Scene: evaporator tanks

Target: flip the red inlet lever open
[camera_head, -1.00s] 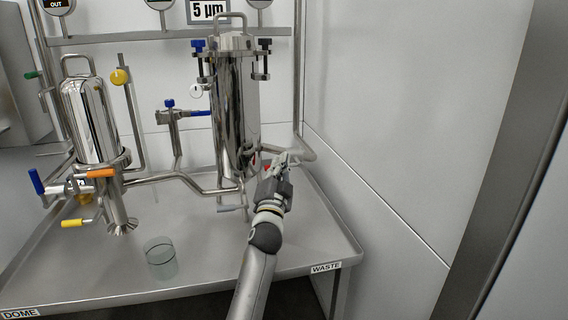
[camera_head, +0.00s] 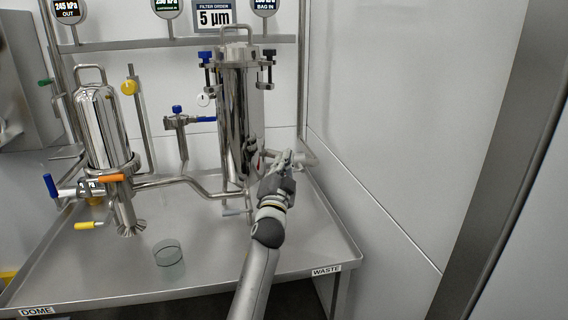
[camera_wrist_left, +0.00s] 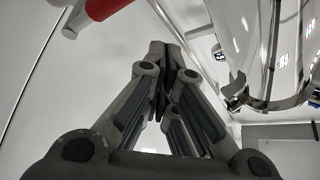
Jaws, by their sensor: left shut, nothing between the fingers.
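A gap shows between the fingers and the red handle in the wrist view. My right gripper is not in view.
A steel table (camera_head: 205,274) carries the piping. A smaller housing (camera_head: 101,130) with orange, blue and yellow handles stands at left. A clear beaker (camera_head: 170,260) is near the front. A grey wall (camera_head: 385,150) bounds the right side. The table's front right is clear.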

